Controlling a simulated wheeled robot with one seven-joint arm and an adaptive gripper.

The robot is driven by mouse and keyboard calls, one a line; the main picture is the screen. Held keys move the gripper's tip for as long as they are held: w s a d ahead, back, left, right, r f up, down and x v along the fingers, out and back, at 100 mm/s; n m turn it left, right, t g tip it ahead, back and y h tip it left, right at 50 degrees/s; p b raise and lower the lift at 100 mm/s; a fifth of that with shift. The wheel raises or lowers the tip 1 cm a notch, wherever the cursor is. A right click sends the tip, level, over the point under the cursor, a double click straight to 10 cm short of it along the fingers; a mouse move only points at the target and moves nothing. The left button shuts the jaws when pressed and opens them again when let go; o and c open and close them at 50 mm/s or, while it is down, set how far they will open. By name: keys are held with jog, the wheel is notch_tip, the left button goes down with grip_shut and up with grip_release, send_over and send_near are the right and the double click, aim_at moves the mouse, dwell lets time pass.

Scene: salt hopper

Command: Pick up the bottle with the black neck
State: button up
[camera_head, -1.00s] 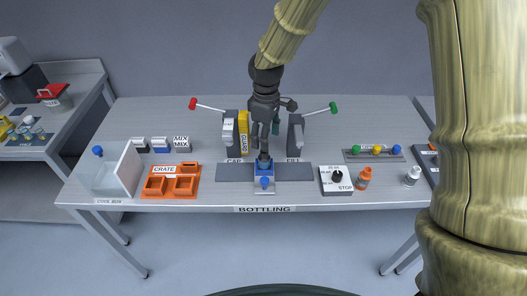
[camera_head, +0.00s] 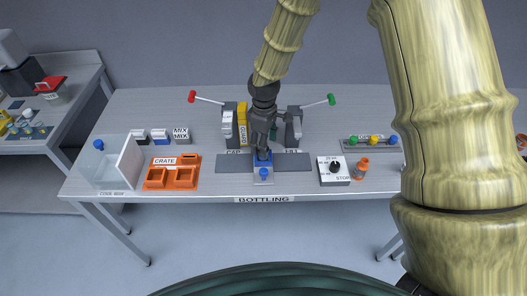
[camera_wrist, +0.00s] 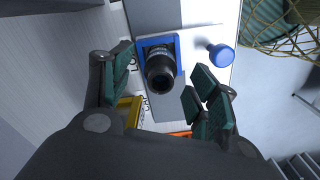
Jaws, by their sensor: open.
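The bottle with the black neck (camera_wrist: 160,75) shows in the wrist view from above, its dark round mouth facing the camera. It stands in a blue square holder (camera_wrist: 178,47) on a grey plate. My gripper (camera_wrist: 160,92) is open, with one green-padded finger to the left of the bottle and the other to its lower right; I see no contact. In the head view my gripper (camera_head: 263,148) is over the blue holder (camera_head: 257,163) at the bottling station and hides most of the bottle.
Close by stand a blue knob (camera_head: 263,173), the yellow guard (camera_head: 242,128) and two levers, red-tipped (camera_head: 192,97) and green-tipped (camera_head: 331,99). The orange crate (camera_head: 172,187) is left, the dial box (camera_head: 335,180) and orange bottle (camera_head: 362,169) right.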

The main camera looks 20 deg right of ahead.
jog(key=shift+f+p, duration=0.7)
jog(key=shift+f, duration=1.15)
jog(key=shift+a, duration=0.1)
jog(key=c, duration=1.1)
